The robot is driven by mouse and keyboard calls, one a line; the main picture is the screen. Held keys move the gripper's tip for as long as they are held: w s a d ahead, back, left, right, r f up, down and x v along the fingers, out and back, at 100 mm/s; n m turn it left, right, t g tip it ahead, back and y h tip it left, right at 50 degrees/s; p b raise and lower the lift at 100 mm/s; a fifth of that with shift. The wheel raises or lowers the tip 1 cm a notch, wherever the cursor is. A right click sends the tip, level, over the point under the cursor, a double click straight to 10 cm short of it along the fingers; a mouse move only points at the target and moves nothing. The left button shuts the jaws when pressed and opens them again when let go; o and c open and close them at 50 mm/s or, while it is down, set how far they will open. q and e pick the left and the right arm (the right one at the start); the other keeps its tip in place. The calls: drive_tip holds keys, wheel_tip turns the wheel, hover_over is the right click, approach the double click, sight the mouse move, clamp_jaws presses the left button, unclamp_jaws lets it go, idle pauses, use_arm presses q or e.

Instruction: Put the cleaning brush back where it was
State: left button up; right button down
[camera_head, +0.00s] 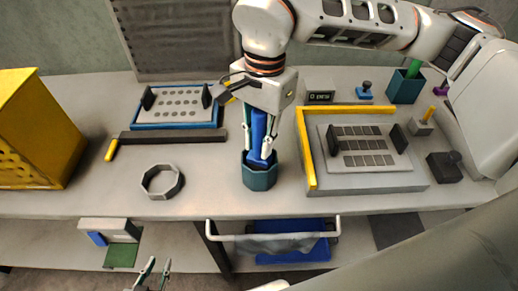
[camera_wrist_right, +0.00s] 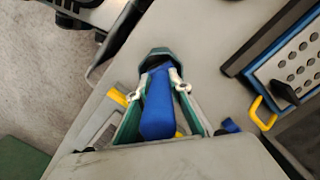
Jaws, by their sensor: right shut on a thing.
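The cleaning brush, seen as a blue handle (camera_head: 258,126), stands upright with its lower end in a dark teal octagonal cup (camera_head: 260,176) near the table's front middle. My right gripper (camera_head: 258,152) points down and is shut on the blue handle just above the cup's rim. In the right wrist view the handle (camera_wrist_right: 158,105) lies between the two fingers (camera_wrist_right: 162,85), and the cup (camera_wrist_right: 155,58) is beyond them. The brush's lower end is hidden in the cup. My left gripper (camera_head: 157,270) is below the table's front edge, open and empty.
A grey octagonal ring (camera_head: 162,181) lies left of the cup. A yellow-edged fixture (camera_head: 309,165) stands close to its right. A blue-edged plate (camera_head: 176,125) and dark bar (camera_head: 172,136) are behind left. Another teal cup (camera_head: 404,88) stands at the back right.

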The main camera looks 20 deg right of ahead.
sight(259, 152)
drive_tip(key=shift+f, duration=1.55)
drive_tip(key=shift+f, duration=0.2)
drive_tip(key=c, duration=2.1)
unclamp_jaws()
drive_tip(key=shift+r, duration=0.15)
drive_tip(key=r, duration=0.8)
drive_tip(key=d+r, duration=0.1)
drive_tip(key=r, duration=0.3)
drive_tip(key=shift+w, duration=0.35)
